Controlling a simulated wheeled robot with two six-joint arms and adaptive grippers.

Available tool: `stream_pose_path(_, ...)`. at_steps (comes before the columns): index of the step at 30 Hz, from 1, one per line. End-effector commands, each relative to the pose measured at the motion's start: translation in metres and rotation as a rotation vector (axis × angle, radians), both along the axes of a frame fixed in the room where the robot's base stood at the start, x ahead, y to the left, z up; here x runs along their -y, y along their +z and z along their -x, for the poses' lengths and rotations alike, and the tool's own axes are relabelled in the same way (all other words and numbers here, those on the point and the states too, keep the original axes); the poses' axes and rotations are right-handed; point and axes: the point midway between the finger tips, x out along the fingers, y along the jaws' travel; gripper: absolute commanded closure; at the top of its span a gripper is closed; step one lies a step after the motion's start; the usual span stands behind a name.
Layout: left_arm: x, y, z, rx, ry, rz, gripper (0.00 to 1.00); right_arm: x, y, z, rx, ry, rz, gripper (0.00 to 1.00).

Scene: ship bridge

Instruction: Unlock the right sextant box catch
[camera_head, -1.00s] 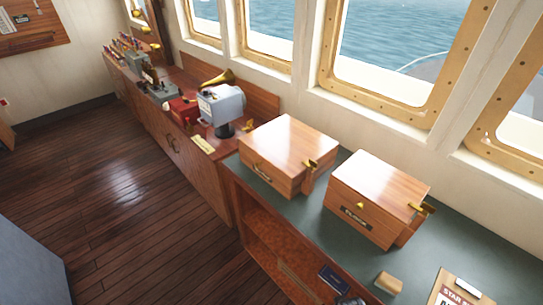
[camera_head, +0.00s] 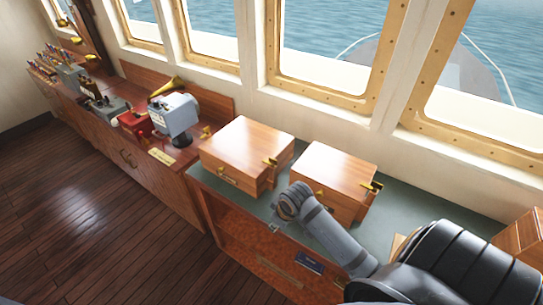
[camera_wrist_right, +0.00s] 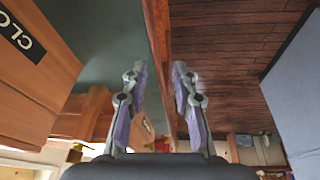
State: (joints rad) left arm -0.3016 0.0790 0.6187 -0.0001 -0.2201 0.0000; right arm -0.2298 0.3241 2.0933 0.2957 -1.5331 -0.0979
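Two closed wooden boxes stand on the green counter top, a left box (camera_head: 245,148) and a right box (camera_head: 333,174). Brass fittings show on the left box's right side (camera_head: 270,161) and on the right box (camera_head: 372,186). I cannot read which box is the sextant's, or tell whether a catch is locked. My right arm reaches in front of the right box; its gripper is not clear in the head view. In the right wrist view my right gripper (camera_wrist_right: 158,80) is open and empty above the counter's front edge, beside a box (camera_wrist_right: 35,85) labelled "CLO…". My left gripper is out of view.
The counter top (camera_head: 390,222) has an open shelf below its front edge. A grey device (camera_head: 174,114), a brass horn and a red box (camera_head: 134,123) stand on the lower cabinet to the left. Windows line the back. The wooden floor (camera_head: 80,215) is clear.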

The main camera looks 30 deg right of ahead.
Motion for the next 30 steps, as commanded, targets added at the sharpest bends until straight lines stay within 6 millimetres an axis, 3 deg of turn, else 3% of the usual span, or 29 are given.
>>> stream_pose_path(5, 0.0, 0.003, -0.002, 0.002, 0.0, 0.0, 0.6, 0.033, 0.037, -0.057, 0.009, 0.072, -0.005, 0.72)
stream_pose_path(10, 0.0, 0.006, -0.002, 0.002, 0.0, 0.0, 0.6, 0.082, 0.104, -0.113, 0.029, 0.12, -0.029, 0.72)
stream_pose_path(13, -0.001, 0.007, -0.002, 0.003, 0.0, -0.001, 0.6, 0.11, 0.15, -0.135, 0.05, 0.133, -0.056, 0.72)
stream_pose_path(16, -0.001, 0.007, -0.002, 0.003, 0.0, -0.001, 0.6, 0.124, 0.176, -0.144, 0.064, 0.14, -0.077, 0.72)
stream_pose_path(23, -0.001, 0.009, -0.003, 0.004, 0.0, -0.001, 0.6, 0.127, 0.182, -0.147, 0.068, 0.144, -0.089, 0.72)
stream_pose_path(30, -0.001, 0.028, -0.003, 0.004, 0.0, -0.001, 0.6, 0.119, 0.146, -0.162, 0.065, 0.143, -0.094, 0.72)
